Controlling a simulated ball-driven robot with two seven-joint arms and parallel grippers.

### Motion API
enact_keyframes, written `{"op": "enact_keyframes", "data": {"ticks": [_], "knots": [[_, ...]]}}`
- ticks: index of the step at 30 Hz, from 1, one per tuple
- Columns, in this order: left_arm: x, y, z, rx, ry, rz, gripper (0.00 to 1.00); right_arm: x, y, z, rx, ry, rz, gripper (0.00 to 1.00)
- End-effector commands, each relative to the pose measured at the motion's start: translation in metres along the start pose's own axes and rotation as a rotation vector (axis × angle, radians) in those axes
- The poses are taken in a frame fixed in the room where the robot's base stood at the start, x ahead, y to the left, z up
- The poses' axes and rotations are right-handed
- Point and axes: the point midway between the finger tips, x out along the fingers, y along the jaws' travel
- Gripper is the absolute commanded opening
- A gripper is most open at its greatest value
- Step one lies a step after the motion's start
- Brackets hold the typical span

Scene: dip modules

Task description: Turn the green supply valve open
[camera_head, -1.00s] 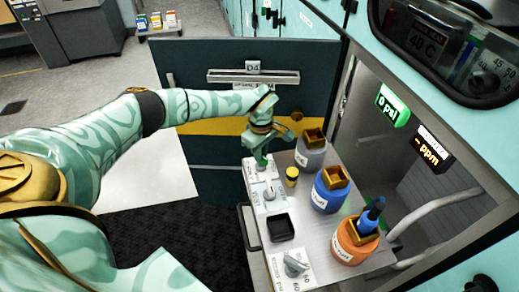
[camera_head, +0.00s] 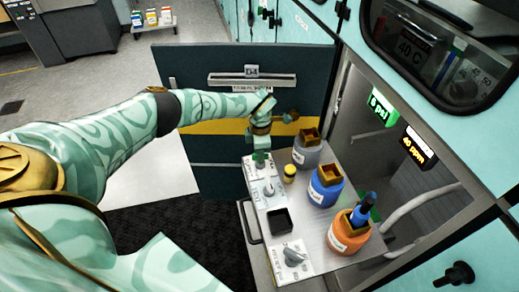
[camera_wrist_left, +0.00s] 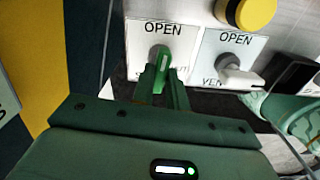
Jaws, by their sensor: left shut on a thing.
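The green supply valve (camera_wrist_left: 163,62) sits on a white plate marked OPEN, in the left wrist view. Its handle lies along the line of my gripper, roughly below the OPEN label. My left gripper (camera_wrist_left: 165,92) is shut on this handle, and its fingers hide part of it. In the head view the left gripper (camera_head: 260,150) comes down on the valve at the far end of the panel row. A green display (camera_head: 380,108) reads about 6 psi. My right gripper is not in view.
A white-handled vent valve (camera_head: 268,188) is close beside the green one. A yellow cap (camera_head: 290,173), a grey bottle (camera_head: 306,151), a blue bottle (camera_head: 326,187) and an orange bottle (camera_head: 349,232) stand on the shelf. A grey knob (camera_head: 294,256) is nearest me.

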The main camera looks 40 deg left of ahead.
Motion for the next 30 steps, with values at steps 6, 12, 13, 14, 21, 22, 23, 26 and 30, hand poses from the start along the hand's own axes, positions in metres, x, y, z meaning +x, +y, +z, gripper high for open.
{"op": "enact_keyframes", "data": {"ticks": [6,12,13,14,21,22,23,26,30], "knots": [[-0.0018,0.0011,0.0003,-0.094,-0.002,0.002,0.0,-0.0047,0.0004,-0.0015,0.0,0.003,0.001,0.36],[-0.0013,0.001,0.0006,-0.133,-0.002,0.003,0.0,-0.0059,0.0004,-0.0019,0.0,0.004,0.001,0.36],[-0.0012,0.001,0.0006,-0.136,-0.003,0.003,0.0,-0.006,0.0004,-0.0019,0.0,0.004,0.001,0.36],[-0.0012,0.0011,0.0006,-0.139,-0.003,0.003,0.0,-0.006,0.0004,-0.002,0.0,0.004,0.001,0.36],[-0.0011,0.0011,0.0007,-0.143,-0.003,0.002,0.0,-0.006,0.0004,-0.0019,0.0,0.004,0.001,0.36],[-0.0011,0.0011,0.0006,-0.143,-0.003,0.002,0.0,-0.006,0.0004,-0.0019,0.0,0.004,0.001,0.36],[-0.0011,0.0011,0.0007,-0.143,-0.003,0.002,0.0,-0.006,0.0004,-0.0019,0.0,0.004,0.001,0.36],[-0.0011,0.0011,0.0006,-0.143,-0.003,0.002,0.17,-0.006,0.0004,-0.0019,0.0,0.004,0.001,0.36],[-0.0008,0.0009,0.0004,-0.142,-0.002,0.001,0.36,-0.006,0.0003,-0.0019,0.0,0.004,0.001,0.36]]}}
